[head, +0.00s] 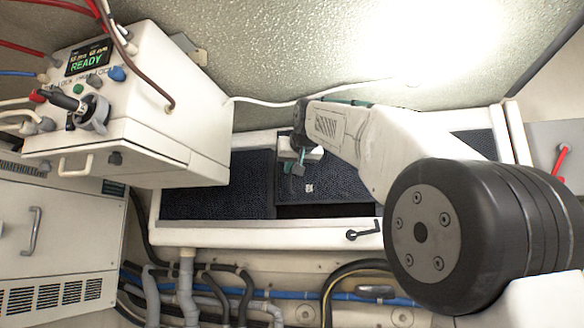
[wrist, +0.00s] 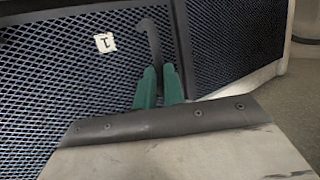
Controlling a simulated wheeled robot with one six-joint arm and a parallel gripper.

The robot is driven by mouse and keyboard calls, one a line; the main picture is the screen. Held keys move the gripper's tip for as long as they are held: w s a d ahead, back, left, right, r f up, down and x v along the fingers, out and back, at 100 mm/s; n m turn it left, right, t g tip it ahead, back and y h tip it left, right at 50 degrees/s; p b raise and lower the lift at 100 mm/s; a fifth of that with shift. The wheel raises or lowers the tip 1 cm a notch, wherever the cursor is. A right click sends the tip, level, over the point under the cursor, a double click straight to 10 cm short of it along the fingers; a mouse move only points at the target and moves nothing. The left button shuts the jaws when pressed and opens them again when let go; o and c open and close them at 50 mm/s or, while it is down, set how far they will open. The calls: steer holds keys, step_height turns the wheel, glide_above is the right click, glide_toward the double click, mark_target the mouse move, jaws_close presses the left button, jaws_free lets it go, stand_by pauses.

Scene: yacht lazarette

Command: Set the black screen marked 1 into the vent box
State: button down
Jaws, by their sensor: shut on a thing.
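The black screen marked 1 (head: 340,186) is a dark mesh panel with a small white label, at the middle of the vent box in the head view. It also shows in the wrist view (wrist: 75,85), with its label and a dark upright tab. The vent box (head: 225,236) is a long white frame. A black gap shows along its near side below the screen; I cannot tell whether the screen is seated or tilted. My gripper (head: 297,166) is over the screen. Its green fingers (wrist: 158,88) are close together, shut on the screen's tab, whose lower end they hide.
Another dark mesh panel (head: 215,186) fills the box's left part. A white control unit (head: 150,110) reading READY overhangs the left end. A black latch handle (head: 364,234) sits on the front rim. Hoses and pipes (head: 187,285) run below. My arm hides much of the box's right part.

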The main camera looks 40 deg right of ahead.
steer(key=shift+f, duration=2.55)
stand_by(1.1)
steer(key=c, duration=1.4)
jaws_free()
steer(key=shift+f, duration=0.1)
glide_toward(290, 189)
steer(key=shift+s, duration=0.1)
